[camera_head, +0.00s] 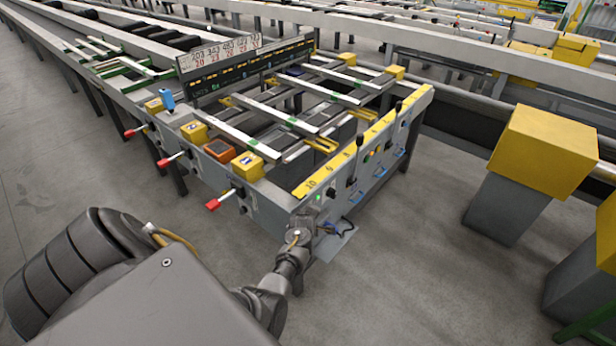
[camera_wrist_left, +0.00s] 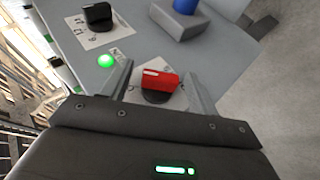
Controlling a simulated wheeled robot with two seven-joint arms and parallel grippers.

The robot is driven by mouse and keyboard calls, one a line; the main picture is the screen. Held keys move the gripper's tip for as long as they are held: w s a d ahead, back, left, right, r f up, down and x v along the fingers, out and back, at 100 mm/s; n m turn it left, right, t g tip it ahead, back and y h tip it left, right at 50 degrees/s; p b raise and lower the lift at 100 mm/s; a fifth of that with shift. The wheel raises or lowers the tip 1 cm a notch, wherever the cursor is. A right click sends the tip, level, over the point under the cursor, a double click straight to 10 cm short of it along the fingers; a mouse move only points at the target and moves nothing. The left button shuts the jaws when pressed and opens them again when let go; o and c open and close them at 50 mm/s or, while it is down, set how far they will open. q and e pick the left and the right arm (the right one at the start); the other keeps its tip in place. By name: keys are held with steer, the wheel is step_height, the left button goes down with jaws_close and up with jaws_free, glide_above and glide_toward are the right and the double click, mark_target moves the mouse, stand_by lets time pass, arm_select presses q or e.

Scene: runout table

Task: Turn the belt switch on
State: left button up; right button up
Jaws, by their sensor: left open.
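A red rotary switch (camera_wrist_left: 161,81) with a white mark on its handle sits on a pale plate on the grey panel in the left wrist view. Its handle lies roughly crosswise, slightly tilted. I cannot read a label for it. My left gripper (camera_wrist_left: 159,72) is open, with one finger on each side of the switch; I cannot tell whether they touch it. In the head view my left gripper (camera_head: 303,225) is at the near corner of the control panel (camera_head: 343,192) and hides the switch. My right gripper is not in view.
A lit green lamp (camera_wrist_left: 106,61) and a black knob (camera_wrist_left: 97,15) on a numbered plate are beside the switch. A blue button (camera_wrist_left: 185,5) on a grey box is close by. Red-tipped levers (camera_head: 213,204) stick out along the table's left side.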

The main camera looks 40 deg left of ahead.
arm_select(q)
steer(key=v, duration=0.9)
steer(key=shift+s+d+r, duration=0.15)
steer(key=shift+s+r, duration=0.1)
steer(key=shift+s, duration=0.05)
